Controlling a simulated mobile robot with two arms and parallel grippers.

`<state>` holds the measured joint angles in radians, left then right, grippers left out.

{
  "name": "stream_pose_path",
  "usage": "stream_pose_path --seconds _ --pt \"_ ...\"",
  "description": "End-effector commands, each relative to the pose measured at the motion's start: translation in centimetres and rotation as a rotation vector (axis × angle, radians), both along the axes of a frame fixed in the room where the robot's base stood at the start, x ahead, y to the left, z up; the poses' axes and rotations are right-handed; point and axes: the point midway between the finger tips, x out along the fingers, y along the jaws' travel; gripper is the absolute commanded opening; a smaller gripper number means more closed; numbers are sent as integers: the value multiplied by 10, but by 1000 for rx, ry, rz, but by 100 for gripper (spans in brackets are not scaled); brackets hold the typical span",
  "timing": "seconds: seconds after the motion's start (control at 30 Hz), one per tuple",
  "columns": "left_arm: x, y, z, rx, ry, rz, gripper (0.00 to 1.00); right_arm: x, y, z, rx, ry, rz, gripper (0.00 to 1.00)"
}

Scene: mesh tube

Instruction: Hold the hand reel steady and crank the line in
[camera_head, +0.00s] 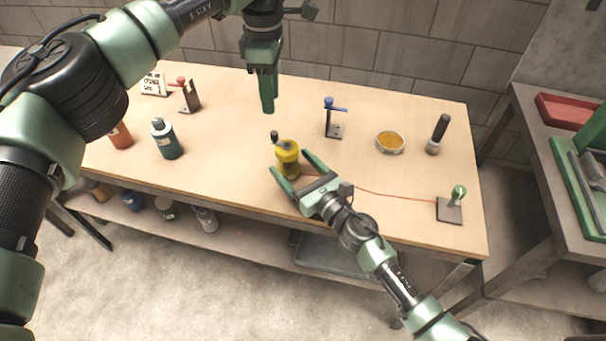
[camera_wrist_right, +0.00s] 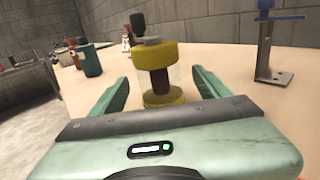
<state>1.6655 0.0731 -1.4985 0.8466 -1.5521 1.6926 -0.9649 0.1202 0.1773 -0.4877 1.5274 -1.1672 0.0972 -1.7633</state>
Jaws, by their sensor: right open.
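The hand reel (camera_head: 288,158) stands upright on the table, a clear drum with yellow ends. Its dark crank (camera_head: 276,138) is on top. In the right wrist view, the reel (camera_wrist_right: 156,93) shows a dark core and the black crank knob (camera_wrist_right: 138,24) above. A red line (camera_head: 395,195) runs from the reel to a small post with a green top (camera_head: 457,196) on a dark plate. My right gripper (camera_head: 290,163) is open, one finger on each side of the reel; contact is unclear. My left gripper (camera_head: 267,100) hangs empty above and behind the reel, fingers pointing down, its opening unclear from this angle.
A blue-topped bracket (camera_head: 334,122), an orange-filled dish (camera_head: 390,142) and a black-handled tool (camera_head: 438,134) stand behind and right. A teal bottle (camera_head: 166,140), a red bottle (camera_head: 120,136) and a red-topped bracket (camera_head: 189,98) are at left. The table around the reel is clear.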

Motion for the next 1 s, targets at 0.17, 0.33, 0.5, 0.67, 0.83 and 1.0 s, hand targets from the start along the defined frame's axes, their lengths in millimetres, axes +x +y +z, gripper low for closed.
stream_pose_path --seconds 0.17,0.33,0.5,0.67,0.83,1.0 --pt "0 0 0 0 0 0 36 7 5 0 0 0 1 77" --pt "0 0 0 0 0 0 36 7 6 0 0 0 1 77" --pt "0 0 0 0 0 0 36 7 5 0 0 0 1 46" --pt "0 0 0 0 0 0 39 7 5 0 0 0 1 5" --pt "0 0 0 0 0 54 39 7 5 0 0 0 1 5" --pt "0 0 2 0 0 311 39 7 5 0 0 0 1 5"
